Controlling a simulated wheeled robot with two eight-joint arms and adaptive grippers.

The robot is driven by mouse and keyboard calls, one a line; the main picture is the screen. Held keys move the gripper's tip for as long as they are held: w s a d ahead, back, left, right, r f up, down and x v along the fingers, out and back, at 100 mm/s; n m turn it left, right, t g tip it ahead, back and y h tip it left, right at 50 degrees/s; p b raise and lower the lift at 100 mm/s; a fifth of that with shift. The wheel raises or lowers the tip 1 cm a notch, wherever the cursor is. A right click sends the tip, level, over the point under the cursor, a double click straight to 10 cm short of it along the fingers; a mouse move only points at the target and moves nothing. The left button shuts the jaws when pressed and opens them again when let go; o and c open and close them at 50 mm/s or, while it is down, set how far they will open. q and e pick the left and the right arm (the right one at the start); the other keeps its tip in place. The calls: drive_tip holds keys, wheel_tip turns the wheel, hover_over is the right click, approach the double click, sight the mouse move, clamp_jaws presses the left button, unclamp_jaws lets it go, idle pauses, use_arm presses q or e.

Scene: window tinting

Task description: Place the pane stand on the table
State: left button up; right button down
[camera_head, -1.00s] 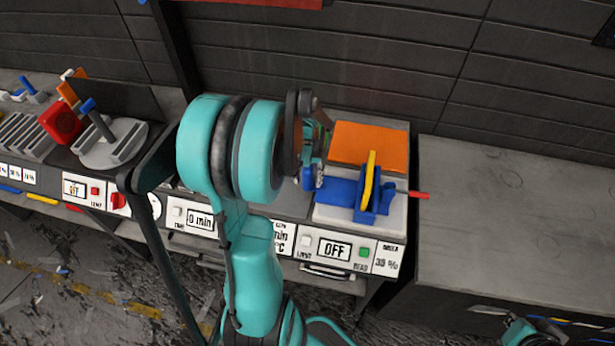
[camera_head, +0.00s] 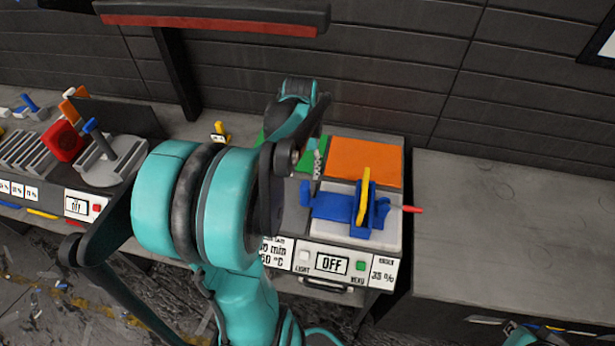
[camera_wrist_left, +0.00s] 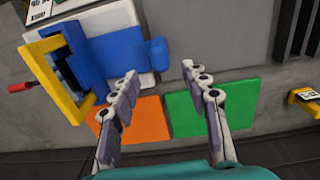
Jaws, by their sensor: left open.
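A blue stand (camera_head: 335,207) with an upright yellow frame (camera_head: 363,195) and a red-tipped rod (camera_head: 412,209) sits on a white plate (camera_head: 390,238) on the bench. I take it for the pane stand, but cannot be sure. In the left wrist view the stand (camera_wrist_left: 112,55) lies at upper left, its blue knob (camera_wrist_left: 158,53) just beyond the gap between my fingertips. My left gripper (camera_wrist_left: 160,75) is open and empty, apart from the knob. In the head view it (camera_head: 317,160) is partly hidden behind my arm.
An orange pad (camera_head: 364,160) and a green pad (camera_wrist_left: 213,106) lie beside the stand. A small yellow object (camera_head: 219,132) is farther left. A round grey slotted stand (camera_head: 110,160) and a red item (camera_head: 64,141) stand at left. The grey table (camera_head: 510,230) at right is bare.

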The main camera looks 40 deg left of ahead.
use_arm(q)
drive_tip(key=shift+d+r, duration=0.1)
drive_tip(key=shift+r, duration=0.15)
drive_tip(key=s+d+r+m+t, duration=0.1)
drive_tip(key=d+m+t, duration=0.2)
drive_tip(key=d, duration=0.8)
drive_tip(key=s+d+r+m+t, duration=0.2)
drive_tip(key=d+m+t, duration=0.1)
drive_tip(key=d, duration=0.9)
drive_tip(key=shift+t, duration=0.6)
